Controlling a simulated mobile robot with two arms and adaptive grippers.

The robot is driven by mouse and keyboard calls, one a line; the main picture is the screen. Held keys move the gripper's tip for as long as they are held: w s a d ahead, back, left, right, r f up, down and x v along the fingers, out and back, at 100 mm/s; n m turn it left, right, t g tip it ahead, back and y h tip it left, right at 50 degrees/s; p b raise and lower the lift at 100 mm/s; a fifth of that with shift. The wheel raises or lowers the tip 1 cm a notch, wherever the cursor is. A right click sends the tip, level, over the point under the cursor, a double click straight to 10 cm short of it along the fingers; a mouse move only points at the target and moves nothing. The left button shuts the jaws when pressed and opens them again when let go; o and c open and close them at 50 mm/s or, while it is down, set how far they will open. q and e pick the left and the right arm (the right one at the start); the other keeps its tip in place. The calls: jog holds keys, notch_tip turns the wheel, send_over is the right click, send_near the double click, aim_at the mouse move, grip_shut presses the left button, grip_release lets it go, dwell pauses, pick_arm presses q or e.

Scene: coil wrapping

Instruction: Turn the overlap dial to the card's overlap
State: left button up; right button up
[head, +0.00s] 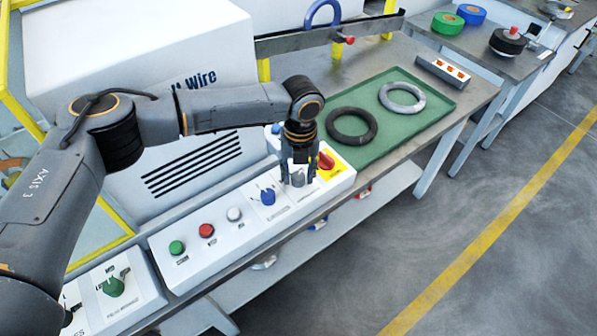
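My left gripper (296,176) points down over the white control panel (205,262), between a blue dial (267,195) and a red switch on a yellow plate (327,161). The gripper covers the panel spot under it. Whether a dial is between its fingers, and whether it touches the panel, I cannot tell. A green dial (113,286) sits on a separate panel at the lower left. The printed labels are too small to read, so I cannot tell which dial is the overlap dial. I cannot make out a card. My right gripper is not in view.
Green, red and white buttons (206,230) line the panel left of the blue dial. Behind it, a green tray (400,140) holds a black ring (352,112) and a grey ring (402,85). A white machine housing (150,50) stands behind my arm.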

pick_arm(q)
grip_shut()
jog(key=n+p, duration=0.4)
jog(key=shift+r, duration=0.2)
jog(key=n+p, duration=0.4)
jog(key=n, duration=0.2)
jog(key=n+p, duration=0.2)
jog(key=n, duration=0.2)
jog(key=shift+p, duration=0.4)
jog(key=n+p, duration=0.2)
jog(key=n, duration=0.1)
jog(key=shift+n, duration=0.3)
jog(key=n+p, duration=0.2)
jog(key=n, duration=0.1)
jog(key=shift+f, duration=0.1)
jog(key=shift+f+n+p, duration=0.1)
jog(key=shift+n+p, duration=0.7)
jog(key=shift+n, duration=0.9)
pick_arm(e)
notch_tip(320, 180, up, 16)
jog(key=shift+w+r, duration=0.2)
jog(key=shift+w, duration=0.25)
pick_arm(q)
jog(key=shift+w+a, duration=0.1)
